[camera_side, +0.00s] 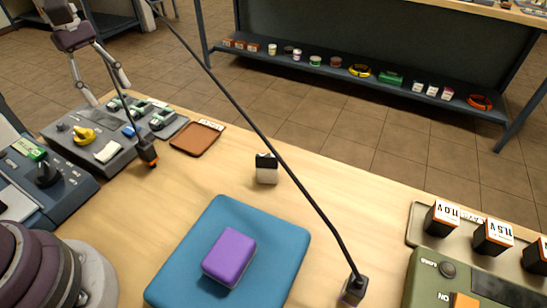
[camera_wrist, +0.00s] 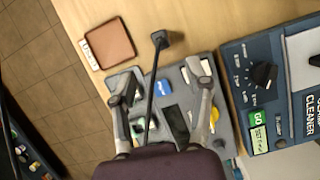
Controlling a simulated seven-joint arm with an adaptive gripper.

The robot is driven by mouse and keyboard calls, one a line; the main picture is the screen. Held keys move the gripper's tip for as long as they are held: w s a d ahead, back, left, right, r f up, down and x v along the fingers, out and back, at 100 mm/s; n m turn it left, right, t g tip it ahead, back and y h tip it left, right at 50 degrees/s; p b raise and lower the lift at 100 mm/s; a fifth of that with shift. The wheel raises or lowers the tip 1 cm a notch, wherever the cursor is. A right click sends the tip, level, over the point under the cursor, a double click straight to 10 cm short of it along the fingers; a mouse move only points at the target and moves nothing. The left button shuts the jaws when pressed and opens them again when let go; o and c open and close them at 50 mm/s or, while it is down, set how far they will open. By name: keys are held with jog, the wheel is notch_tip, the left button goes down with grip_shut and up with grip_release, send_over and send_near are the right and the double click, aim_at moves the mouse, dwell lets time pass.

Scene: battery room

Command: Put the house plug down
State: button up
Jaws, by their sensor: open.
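A black plug with an orange end (camera_side: 147,154) stands on or just above the wooden table, between the grey panel and the brown tray. Its dark lead runs up toward my gripper; the wrist view shows the plug (camera_wrist: 161,39) beyond my fingertips. My gripper (camera_side: 108,90) is open above the grey panel (camera_side: 105,133), with nothing between its fingers that I can see gripped. In the wrist view the lead passes between the spread fingers (camera_wrist: 160,78). A second dark plug (camera_side: 353,288) on a long lead is at the front right. I cannot tell which is the house plug.
The brown tray (camera_side: 196,138) with a small label lies right of the panel. A blue mat (camera_side: 180,262) bears a purple block (camera_side: 230,256). A black-and-white block (camera_side: 266,168) stands behind it. A green device (camera_side: 425,272) and labelled blocks (camera_side: 441,218) are at right.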

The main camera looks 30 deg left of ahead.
jog(key=s+d+r+m+t+y, duration=0.3)
jog(key=s+d+r+m+t, duration=0.2)
jog(key=s+d+m, duration=0.5)
jog(key=shift+r+m+t+y, duration=0.2)
jog(key=shift+m+t+y, duration=0.15)
jog(key=shift+m, duration=2.85)
jog(key=shift+d, duration=0.1)
